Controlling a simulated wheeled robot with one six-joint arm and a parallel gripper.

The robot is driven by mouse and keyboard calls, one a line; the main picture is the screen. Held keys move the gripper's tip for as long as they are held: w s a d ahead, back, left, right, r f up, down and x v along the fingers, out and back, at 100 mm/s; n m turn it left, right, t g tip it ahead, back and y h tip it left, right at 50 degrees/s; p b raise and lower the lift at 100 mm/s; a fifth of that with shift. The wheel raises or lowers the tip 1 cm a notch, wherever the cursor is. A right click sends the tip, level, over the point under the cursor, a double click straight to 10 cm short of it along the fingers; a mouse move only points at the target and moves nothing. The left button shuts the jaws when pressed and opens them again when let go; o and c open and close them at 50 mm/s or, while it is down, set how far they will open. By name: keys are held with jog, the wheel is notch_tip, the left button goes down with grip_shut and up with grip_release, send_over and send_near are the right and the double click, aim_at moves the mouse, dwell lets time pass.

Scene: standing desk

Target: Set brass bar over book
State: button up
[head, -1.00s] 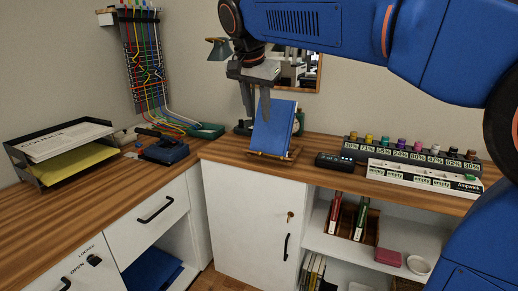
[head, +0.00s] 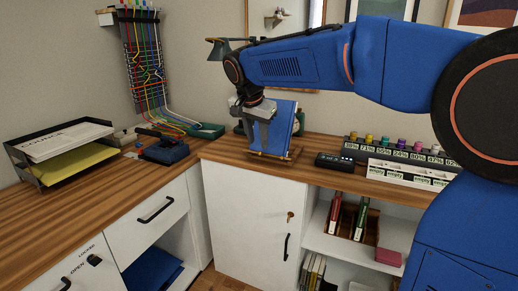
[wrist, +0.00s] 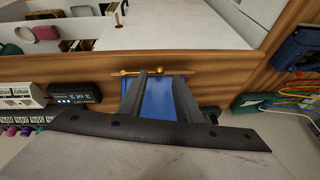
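A blue book (head: 285,122) leans upright on a small wooden stand (head: 290,155) on the desk. It also shows between my fingers in the wrist view (wrist: 158,98). A thin brass bar (wrist: 132,73) with a round knob lies across the foot of the book, along the stand's front edge. My gripper (head: 259,148) points down in front of the book, its fingertips close to the bar. The fingers are apart, with blue book cover visible between them. I cannot tell whether they touch the bar. My gripper hides part of the book in the head view.
A green box (head: 207,131) and cables are to the left. A paper tray (head: 65,150) is far left.

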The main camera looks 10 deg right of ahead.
aim_at(269, 155)
jog(key=shift+x, duration=2.45)
jog(key=shift+c, duration=0.5)
grip_shut()
